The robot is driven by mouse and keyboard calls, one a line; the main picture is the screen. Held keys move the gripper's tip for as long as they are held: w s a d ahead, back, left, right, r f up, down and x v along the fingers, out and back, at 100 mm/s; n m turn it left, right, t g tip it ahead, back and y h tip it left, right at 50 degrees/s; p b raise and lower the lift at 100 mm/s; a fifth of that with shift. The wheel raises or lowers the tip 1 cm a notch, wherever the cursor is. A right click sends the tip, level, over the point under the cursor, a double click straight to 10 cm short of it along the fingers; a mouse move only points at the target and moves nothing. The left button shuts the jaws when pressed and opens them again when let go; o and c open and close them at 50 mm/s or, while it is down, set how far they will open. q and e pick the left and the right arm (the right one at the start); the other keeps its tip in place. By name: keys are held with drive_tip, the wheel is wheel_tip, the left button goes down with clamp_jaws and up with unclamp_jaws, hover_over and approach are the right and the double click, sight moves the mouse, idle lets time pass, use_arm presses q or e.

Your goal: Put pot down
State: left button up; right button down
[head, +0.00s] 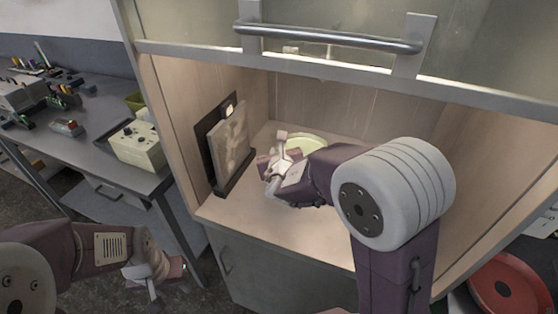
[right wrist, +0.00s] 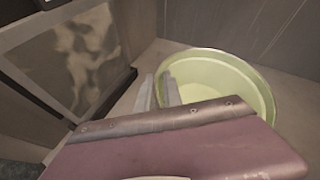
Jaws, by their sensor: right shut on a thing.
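A pale green pot (head: 307,142) is inside the open wooden cabinet, near its back wall. In the right wrist view the round pot (right wrist: 222,80) looks empty and roughly upright. My right gripper (head: 281,147) reaches into the cabinet and is shut on the pot's left rim; its two fingers (right wrist: 161,90) show at that rim. The pot's underside is hidden, so I cannot tell whether it touches the cabinet floor (head: 240,211). My left gripper (head: 160,283) hangs low at the left, outside the cabinet and away from the pot; its jaw opening is unclear.
A framed panel in a dark stand (head: 229,150) stands left of the pot. A raised door with a metal handle (head: 330,37) is above the opening. A workbench (head: 95,165) with a beige box (head: 137,146) is at left. A red round object (head: 508,287) lies lower right.

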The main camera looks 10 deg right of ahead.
wheel_tip(320, 180, down, 4)
drive_tip(key=shift+w+d+b, duration=0.1)
drive_tip(key=shift+d+b, duration=0.05)
drive_tip(key=shift+b, duration=0.35)
drive_tip(key=shift+f, duration=0.1)
drive_tip(key=shift+f, duration=0.1)
drive_tip(key=c, duration=1.5)
unclamp_jaws()
